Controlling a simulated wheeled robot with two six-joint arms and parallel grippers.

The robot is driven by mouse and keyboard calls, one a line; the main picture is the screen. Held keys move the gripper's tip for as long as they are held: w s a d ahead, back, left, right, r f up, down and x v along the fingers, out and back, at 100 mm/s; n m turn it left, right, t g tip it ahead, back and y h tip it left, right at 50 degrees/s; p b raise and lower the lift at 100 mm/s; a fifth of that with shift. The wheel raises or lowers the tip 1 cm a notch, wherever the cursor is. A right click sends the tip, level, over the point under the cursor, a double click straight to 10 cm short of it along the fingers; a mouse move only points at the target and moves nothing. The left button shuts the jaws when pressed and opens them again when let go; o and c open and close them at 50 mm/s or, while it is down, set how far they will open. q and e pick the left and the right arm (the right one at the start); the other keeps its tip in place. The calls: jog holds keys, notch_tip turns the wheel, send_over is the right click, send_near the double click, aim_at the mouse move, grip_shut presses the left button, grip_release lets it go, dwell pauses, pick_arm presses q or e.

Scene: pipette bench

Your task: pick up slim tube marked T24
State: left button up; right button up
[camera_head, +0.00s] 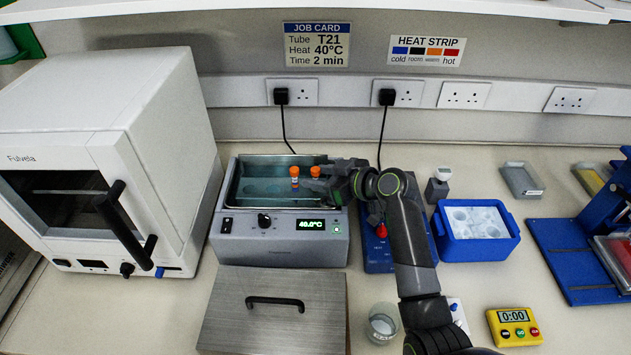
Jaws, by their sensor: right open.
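Two slim tubes with orange caps stand in the water bath (279,225): a left tube (294,182) and a right tube (315,171). The writing on them is too small to read, so I cannot tell which is T24. My right gripper (322,179) is open over the right part of the bath, its fingers pointing left at the right tube. It partly hides the right tube's lower part, and I cannot tell whether the fingers touch it. My left gripper is not in view.
The bath's display reads 40.0°C; its lid (272,325) lies in front. A white oven (110,150) stands left. A blue ice box (476,232), a glass beaker (382,325) and a yellow timer (513,328) are on the right. A job card (316,45) names T21.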

grip_shut()
jog(key=shift+r, duration=0.1)
